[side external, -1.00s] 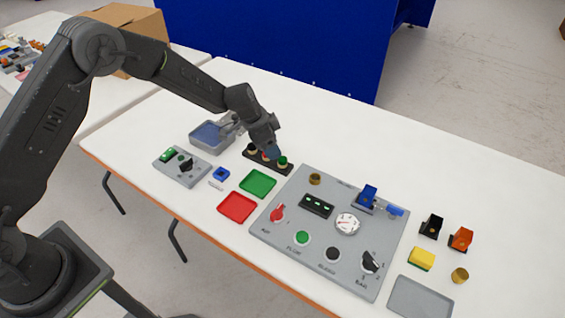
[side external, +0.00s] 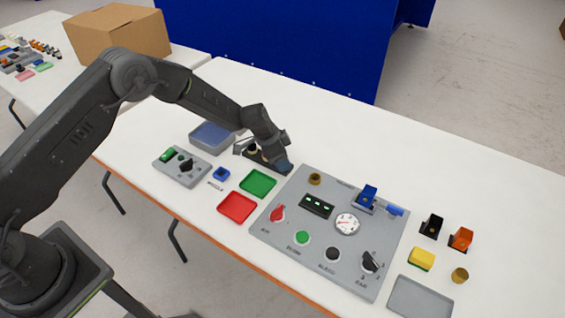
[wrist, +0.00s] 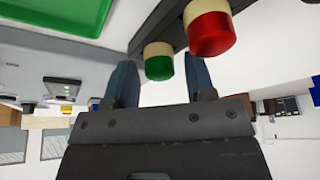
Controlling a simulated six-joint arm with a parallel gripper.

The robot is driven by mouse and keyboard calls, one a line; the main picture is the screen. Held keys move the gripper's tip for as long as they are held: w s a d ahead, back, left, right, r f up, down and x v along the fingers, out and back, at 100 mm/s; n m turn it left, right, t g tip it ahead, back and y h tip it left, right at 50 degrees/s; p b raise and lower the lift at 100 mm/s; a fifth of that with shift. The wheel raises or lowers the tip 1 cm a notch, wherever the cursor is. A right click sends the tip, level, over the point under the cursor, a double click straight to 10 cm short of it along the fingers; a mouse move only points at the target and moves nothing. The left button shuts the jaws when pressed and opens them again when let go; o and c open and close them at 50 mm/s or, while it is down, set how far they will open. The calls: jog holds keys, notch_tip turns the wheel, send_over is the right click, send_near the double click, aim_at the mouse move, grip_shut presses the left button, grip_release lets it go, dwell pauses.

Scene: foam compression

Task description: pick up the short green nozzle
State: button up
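The green nozzle (wrist: 158,66) has a cream collar and hangs from the dark rack (wrist: 156,22) in the wrist view. It lies between the two fingers of my gripper (wrist: 162,78), which is open, with gaps visible on both sides. A red nozzle (wrist: 208,32), also with a cream collar, is beside it, just beyond the right finger. In the side view my gripper (side external: 282,166) is low over the right end of the rack (side external: 246,154) and hides the green nozzle there.
The green tray (side external: 258,184) and red tray (side external: 238,207) lie in front of the rack. The grey control panel (side external: 330,235) is close to the right. A blue-grey bin (side external: 211,137) and a small switch box (side external: 183,166) are at left. The table behind the rack is clear.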

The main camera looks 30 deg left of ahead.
jog(key=c, duration=0.8)
jog(key=shift+r, duration=0.15)
